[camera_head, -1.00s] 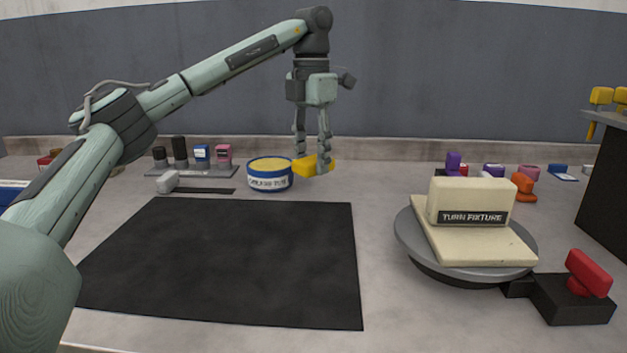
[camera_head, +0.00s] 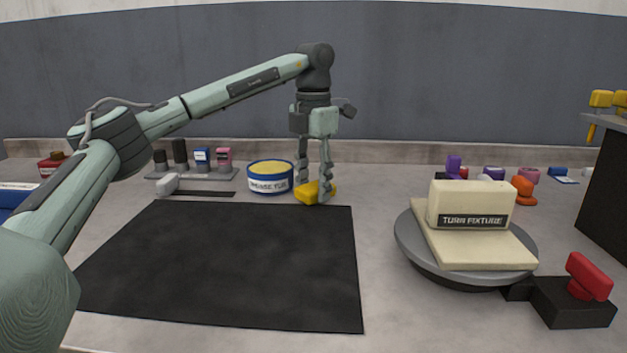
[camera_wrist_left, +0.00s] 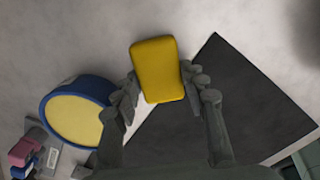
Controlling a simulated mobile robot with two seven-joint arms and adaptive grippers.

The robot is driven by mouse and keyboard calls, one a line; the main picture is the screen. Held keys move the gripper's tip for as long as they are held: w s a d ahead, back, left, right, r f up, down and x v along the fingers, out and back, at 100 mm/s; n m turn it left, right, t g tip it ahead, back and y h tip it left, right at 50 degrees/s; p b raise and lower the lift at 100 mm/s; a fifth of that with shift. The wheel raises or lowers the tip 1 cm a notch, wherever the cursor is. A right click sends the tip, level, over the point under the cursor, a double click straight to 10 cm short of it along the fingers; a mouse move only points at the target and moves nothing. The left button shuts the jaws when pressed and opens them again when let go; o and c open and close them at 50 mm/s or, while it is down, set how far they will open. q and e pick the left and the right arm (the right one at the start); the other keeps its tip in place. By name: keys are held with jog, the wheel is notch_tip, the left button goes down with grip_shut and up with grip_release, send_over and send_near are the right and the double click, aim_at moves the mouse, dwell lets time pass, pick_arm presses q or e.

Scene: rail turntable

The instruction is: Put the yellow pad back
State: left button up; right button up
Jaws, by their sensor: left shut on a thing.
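The yellow pad (camera_head: 306,193) is a small rounded block between the fingers of my left gripper (camera_head: 314,196). It is low, at or just above the grey table behind the black mat's back right corner; I cannot tell if it touches the table. In the left wrist view the pad (camera_wrist_left: 158,70) sits between the two fingertips (camera_wrist_left: 163,88), with its far part sticking out past them. The round blue tub (camera_head: 270,178) with a yellow top, lettered as a grease tub, stands just left of the pad. My right gripper does not show.
The black mat (camera_head: 230,265) lies flat in front. A turntable (camera_head: 408,240) with a cream turn fixture (camera_head: 470,206) and a red-handled block (camera_head: 588,275) are at right. Table between mat and turntable is clear.

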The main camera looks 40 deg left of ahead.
aim_at(314, 186)
pick_arm(q)
jog(key=o, duration=1)
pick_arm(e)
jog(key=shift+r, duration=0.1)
pick_arm(q)
notch_tip(314, 186, up, 8)
jog(key=shift+r+p, duration=0.1)
jog(key=shift+p, duration=0.3)
notch_tip(314, 186, up, 5)
jog(key=shift+f+p, duration=0.15)
jog(key=shift+p, duration=0.7)
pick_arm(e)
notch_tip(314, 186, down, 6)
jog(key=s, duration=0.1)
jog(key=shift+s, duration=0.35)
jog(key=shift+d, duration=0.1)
